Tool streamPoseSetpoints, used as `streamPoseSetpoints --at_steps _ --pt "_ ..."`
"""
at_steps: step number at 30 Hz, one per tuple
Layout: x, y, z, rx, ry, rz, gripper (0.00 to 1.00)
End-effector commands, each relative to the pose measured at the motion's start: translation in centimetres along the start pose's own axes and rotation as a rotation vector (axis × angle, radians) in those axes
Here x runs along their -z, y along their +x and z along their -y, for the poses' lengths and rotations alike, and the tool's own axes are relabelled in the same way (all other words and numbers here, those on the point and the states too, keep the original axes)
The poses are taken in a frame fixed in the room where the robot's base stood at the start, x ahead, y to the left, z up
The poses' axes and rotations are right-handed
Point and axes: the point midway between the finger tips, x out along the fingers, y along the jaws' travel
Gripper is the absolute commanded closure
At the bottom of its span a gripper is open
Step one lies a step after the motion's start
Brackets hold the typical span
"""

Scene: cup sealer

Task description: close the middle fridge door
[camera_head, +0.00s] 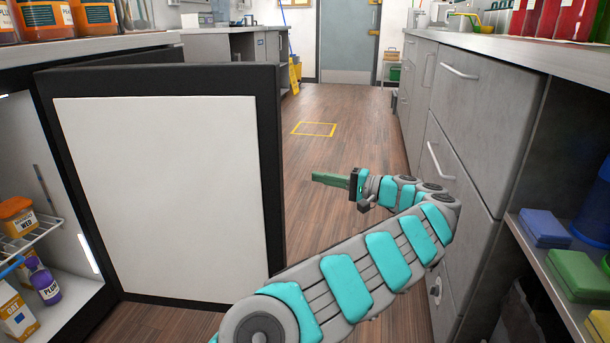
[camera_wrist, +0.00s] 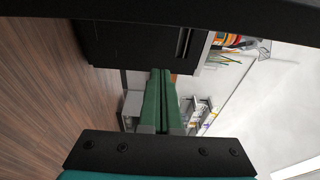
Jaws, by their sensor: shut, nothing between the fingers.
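The fridge door (camera_head: 168,196), a white panel in a black frame, stands wide open across the aisle in the head view. The lit fridge interior (camera_head: 62,240) shows to its left, with containers on its shelves. My gripper (camera_head: 318,179) is shut and empty. It hangs over the aisle to the right of the door's free edge, apart from it in the picture. In the wrist view the shut green fingers (camera_wrist: 162,80) point towards a dark cabinet-like block (camera_wrist: 140,45); I cannot tell whether this is the fridge.
Grey drawers with bar handles (camera_head: 460,72) line the right side, close to my arm. Open shelves (camera_head: 540,262) with coloured boxes stand at the lower right. The wooden floor (camera_head: 335,105) is clear towards the grey door (camera_head: 347,40) at the back.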

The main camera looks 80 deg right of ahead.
Motion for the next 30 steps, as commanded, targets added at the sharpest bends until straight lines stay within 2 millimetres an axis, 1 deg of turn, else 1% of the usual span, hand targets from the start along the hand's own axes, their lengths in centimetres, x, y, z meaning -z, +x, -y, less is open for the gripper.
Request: streamPoseSetpoints --at_steps 5,15,20,24,30 --pt "-0.2 2.8 0.0 0.003 0.001 0.007 1.0" --pt "-0.2 9.6 -0.2 -0.001 0.001 0.007 1.0" --pt "-1.4 8.8 0.1 0.004 0.0 -0.001 1.0" --pt "-2.5 8.5 0.0 0.003 0.002 0.003 1.0" --pt "-3.5 8.2 0.1 0.001 0.0 0.002 1.0"
